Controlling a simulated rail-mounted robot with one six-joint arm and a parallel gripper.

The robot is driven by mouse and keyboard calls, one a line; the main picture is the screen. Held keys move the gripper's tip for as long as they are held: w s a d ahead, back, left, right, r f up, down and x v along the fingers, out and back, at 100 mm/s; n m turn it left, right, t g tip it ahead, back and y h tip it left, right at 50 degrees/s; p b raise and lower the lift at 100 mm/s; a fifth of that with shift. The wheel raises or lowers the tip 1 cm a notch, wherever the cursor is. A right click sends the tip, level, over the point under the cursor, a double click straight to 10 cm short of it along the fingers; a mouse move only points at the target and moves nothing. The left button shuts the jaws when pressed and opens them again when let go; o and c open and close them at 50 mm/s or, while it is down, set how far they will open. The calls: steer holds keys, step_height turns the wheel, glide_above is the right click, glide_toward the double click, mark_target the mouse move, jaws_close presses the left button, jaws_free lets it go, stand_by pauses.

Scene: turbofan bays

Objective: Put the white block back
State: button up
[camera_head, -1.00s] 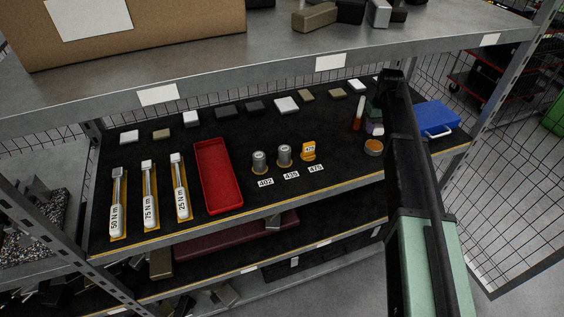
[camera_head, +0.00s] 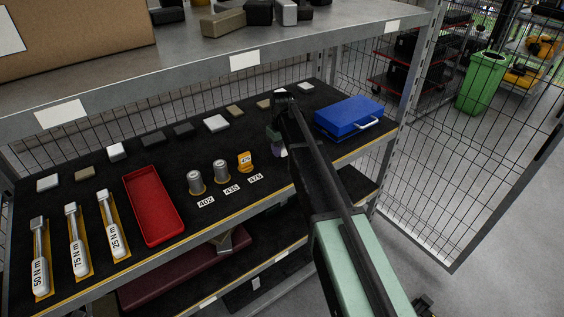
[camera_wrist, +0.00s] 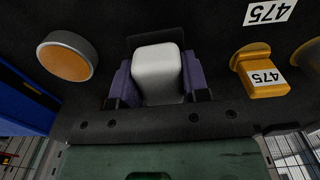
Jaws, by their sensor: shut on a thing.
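The white block (camera_wrist: 158,72) is between the purple finger pads of my gripper (camera_wrist: 157,84) in the wrist view. My gripper is shut on it, over the black mat (camera_wrist: 205,35). A dark rectangular patch (camera_wrist: 140,40) shows on the mat just beyond the block. I cannot tell whether the block touches the mat. In the head view my gripper (camera_head: 279,149) is at the right part of the shelf, right of the orange 475 piece (camera_head: 245,162), and my arm mostly hides it and the block.
A round orange-topped piece (camera_wrist: 67,62) lies left of the block in the wrist view. A blue case (camera_head: 347,117) stands right of my arm. A red tray (camera_head: 153,205), grey cylinders (camera_head: 221,171) and several small blocks (camera_head: 216,123) share the mat. The upper shelf (camera_head: 205,62) overhangs the back.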

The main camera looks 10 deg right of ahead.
mark_target(282, 155)
step_height(282, 155, down, 4)
steer(key=b, duration=0.3)
steer(key=shift+r, duration=0.1)
steer(key=shift+r+p, duration=0.3)
steer(key=shift+p, duration=0.05)
steer(key=shift+f, duration=0.25)
steer(key=o, duration=0.8)
steer(key=shift+r, duration=0.1)
steer(key=shift+o, duration=0.2)
step_height(282, 155, up, 13)
steer(key=p, duration=1.2)
steer(key=s+m, duration=0.4)
steer(key=s, duration=2.6)
steer(key=shift+s+f+m, duration=0.3)
steer(key=shift+f+m, duration=0.05)
steer(key=shift+m, duration=0.05)
